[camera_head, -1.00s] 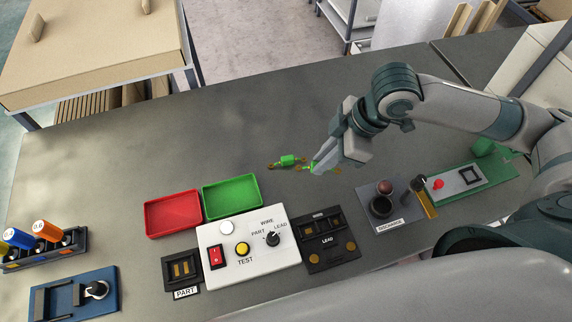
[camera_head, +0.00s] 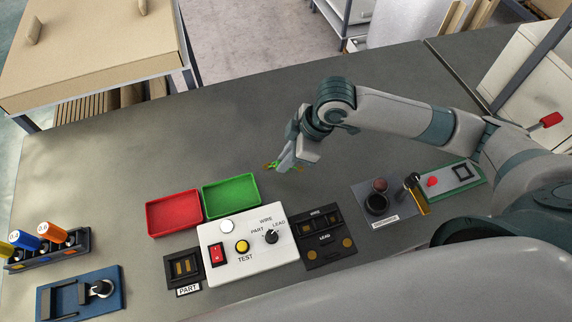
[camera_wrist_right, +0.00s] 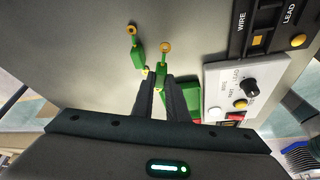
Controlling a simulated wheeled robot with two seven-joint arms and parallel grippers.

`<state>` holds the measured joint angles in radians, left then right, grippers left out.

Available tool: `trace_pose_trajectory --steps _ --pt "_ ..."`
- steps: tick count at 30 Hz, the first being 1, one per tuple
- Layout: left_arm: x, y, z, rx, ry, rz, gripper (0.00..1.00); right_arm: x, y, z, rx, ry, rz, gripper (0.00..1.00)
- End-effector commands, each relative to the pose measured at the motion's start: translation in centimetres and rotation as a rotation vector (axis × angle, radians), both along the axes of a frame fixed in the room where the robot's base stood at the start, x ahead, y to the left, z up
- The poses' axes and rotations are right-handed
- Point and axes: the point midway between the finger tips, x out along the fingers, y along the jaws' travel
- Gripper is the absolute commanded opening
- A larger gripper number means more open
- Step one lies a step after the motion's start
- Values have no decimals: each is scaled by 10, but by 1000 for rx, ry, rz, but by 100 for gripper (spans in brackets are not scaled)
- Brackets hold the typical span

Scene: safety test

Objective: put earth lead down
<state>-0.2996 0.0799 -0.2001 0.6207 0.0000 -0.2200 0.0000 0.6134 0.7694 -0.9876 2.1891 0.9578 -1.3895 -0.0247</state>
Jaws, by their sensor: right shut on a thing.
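The earth lead (camera_head: 271,166) is a short green lead with brass ring ends. My right gripper (camera_head: 283,167) is shut on it, above the open bench behind the green tray, and partly hides it. In the right wrist view, the lead's two green sleeves (camera_wrist_right: 138,56) and their rings stick out past the nearly closed fingers (camera_wrist_right: 161,80). I cannot tell whether the lead touches the bench. My left gripper is not in view.
A red tray (camera_head: 148,218) and a green tray (camera_head: 208,201) stand behind the white test box (camera_head: 219,263). A black WIRE/LEAD block (camera_head: 310,257) and a labelled device (camera_head: 365,199) stand to its right. The bench behind the trays is clear.

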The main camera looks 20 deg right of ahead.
Motion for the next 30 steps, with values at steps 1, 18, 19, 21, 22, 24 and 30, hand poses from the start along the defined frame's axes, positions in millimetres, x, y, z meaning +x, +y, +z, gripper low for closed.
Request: trace_pose_trajectory --steps 1,18,19,21,22,24,30 --pt "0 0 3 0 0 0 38 -1 0 -4 -1 3 -1 0" --pt "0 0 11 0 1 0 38 0 0 -36 0 0 1 0" --pt "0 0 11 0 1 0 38 0 0 -36 0 0 1 0" --pt "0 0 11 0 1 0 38 0 0 -38 -1 0 0 0" --pt "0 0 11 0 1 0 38 0 0 -38 -1 0 0 0" --pt "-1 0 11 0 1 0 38 0 0 -38 -1 0 1 21" --pt "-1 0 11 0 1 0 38 0 0 -38 0 0 1 21"
